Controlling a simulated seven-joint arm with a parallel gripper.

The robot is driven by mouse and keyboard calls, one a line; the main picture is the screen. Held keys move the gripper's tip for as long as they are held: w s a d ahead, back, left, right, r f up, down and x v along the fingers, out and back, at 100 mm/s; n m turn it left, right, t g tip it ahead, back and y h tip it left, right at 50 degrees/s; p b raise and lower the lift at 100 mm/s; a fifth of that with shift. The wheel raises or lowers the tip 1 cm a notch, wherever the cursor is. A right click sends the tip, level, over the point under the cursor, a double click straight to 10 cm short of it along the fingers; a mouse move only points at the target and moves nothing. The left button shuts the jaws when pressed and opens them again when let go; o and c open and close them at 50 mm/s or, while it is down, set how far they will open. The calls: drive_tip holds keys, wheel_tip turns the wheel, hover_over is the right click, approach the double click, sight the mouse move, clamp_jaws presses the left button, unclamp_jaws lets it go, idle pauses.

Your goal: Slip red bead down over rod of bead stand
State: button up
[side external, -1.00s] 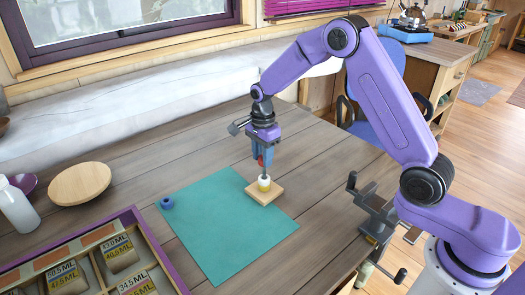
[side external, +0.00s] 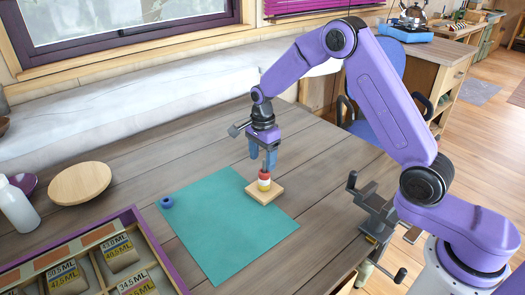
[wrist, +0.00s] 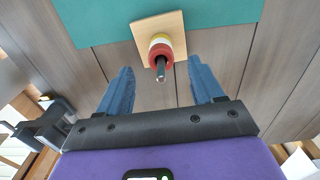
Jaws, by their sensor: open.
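The bead stand's wooden base (side external: 254,197) sits at the right edge of the teal mat, with its rod upright. The red bead (side external: 264,174) is around the rod, on top of a white bead (side external: 264,182) and a yellow bead (side external: 263,188). In the wrist view the red bead (wrist: 161,51) circles the dark rod (wrist: 160,70), whose tip sticks out above it. My gripper (side external: 263,158) is above the stack, its blue fingers spread and empty. The wrist view shows the open fingers (wrist: 160,82) apart from the bead.
A blue bead (side external: 166,202) lies on the left part of the teal mat (side external: 215,235). A purple-edged box (side external: 140,225) with labelled blocks stands at front left. A round wooden board (side external: 80,183) and a white bottle (side external: 17,205) are farther left. The table behind the mat is clear.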

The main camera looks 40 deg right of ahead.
wheel_tip(320, 180, up, 17)
drive_tip(key=shift+r, duration=0.2)
idle(0.3)
idle(0.7)
drive_tip(key=s+a+n, duration=0.3)
drive_tip(key=s+n, duration=0.4)
drive_tip(key=s, duration=0.1)
drive_tip(key=s+a+n, duration=0.3)
drive_tip(key=s+n, duration=0.4)
drive_tip(key=s+d+f+n, duration=0.2)
drive_tip(key=s+d+n, duration=0.1)
drive_tip(key=s+n, duration=0.5)
drive_tip(key=s+d+f+n, duration=0.3)
drive_tip(key=s+n, duration=0.5)
drive_tip(key=s, duration=0.7)
drive_tip(key=shift+d+f, duration=0.15)
drive_tip(key=shift+d, duration=0.55)
